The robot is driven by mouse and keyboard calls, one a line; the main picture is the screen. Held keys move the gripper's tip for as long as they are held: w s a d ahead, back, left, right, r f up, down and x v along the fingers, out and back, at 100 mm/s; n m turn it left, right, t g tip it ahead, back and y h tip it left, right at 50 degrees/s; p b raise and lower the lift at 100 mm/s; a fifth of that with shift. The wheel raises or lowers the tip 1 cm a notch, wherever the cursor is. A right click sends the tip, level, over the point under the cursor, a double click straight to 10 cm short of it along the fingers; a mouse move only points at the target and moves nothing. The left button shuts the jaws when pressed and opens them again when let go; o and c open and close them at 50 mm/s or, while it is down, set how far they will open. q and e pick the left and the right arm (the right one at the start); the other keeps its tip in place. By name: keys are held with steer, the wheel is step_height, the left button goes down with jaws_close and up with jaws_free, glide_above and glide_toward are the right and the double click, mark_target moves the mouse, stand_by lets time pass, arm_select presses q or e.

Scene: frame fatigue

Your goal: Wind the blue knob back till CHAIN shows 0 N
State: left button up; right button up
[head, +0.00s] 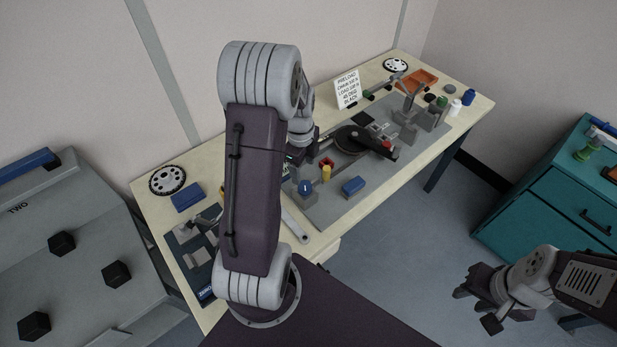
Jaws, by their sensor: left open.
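A blue knob (305,187) sits on a grey block on the bench, just right of my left arm's big link. My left gripper (316,150) is behind that link, above and beyond the knob and apart from it. It is open; its fingers are small and partly hidden. A small display edge with green marks (287,158) peeks out beside my arm; I cannot read it or tell whether it is CHAIN. My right gripper (477,303) is at the lower right, off the bench, empty, with its fingers spread.
The bench (468,110) holds a grey plate with a dark crank part (350,138), a yellow post (326,173), a blue block (353,186) and a white card (347,88). A grey cabinet (70,240) stands left, a teal cabinet (545,200) right. Floor between is clear.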

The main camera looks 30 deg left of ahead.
mark_target(305, 185)
arm_select(q)
steer(key=shift+s+f, duration=0.25)
steer(key=f, duration=0.2)
steer(key=w+f, duration=0.1)
steer(key=f, duration=0.5)
steer(key=shift+w, duration=0.25)
steer(key=shift+s+f+p, duration=0.2)
steer(key=shift+f+p, duration=0.1)
steer(key=shift+f, duration=0.05)
steer(key=shift+w+d, duration=0.1)
steer(key=shift+w, duration=0.05)
steer(key=c, duration=1.4)
